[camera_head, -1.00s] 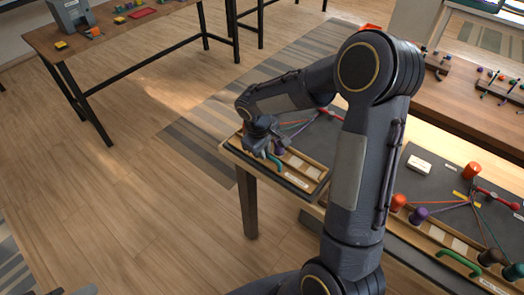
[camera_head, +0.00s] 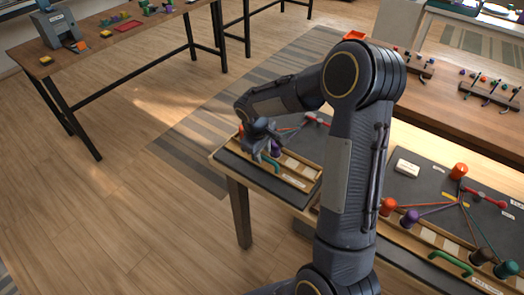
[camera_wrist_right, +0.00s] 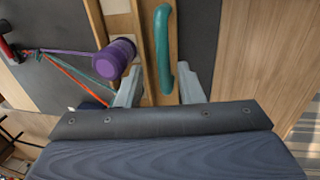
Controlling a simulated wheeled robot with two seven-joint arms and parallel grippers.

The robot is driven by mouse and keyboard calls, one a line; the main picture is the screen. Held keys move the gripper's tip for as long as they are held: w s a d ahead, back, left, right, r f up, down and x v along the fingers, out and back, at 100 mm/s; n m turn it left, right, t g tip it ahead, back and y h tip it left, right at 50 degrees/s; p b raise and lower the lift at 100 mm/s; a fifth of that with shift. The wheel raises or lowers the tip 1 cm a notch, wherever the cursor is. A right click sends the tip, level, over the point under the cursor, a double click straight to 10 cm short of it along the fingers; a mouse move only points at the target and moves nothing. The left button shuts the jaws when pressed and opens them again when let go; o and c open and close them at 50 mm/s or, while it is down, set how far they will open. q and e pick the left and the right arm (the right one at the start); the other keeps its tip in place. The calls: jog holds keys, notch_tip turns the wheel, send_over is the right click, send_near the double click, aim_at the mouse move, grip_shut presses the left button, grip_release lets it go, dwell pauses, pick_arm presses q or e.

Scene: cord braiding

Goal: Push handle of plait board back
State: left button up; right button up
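The near plait board (camera_head: 232,158) lies at the corner of the wooden table, partly hidden by my right arm. Its teal handle (camera_head: 270,162) runs along the front rail. In the right wrist view the teal handle (camera_wrist_right: 163,50) stands between the two fingers of my right gripper (camera_wrist_right: 160,88). The fingers are apart, and I see a gap on both sides of the handle. A purple bobbin (camera_wrist_right: 113,60) with its cord sits just left of the left finger. In the head view my right gripper (camera_head: 260,145) hangs over the rail. My left gripper is not in view.
A second board (camera_head: 412,190) with a green handle (camera_head: 451,263), bobbins and cords lies to the right. A white block (camera_head: 407,168) rests on it. Racks with small pegs (camera_head: 490,92) stand behind. Open floor lies left of the table.

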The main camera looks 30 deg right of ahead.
notch_tip(320, 180, up, 8)
jog(key=a, duration=0.1)
jog(key=shift+s+a+f, duration=0.2)
jog(key=shift+s, duration=0.1)
dwell(0.3)
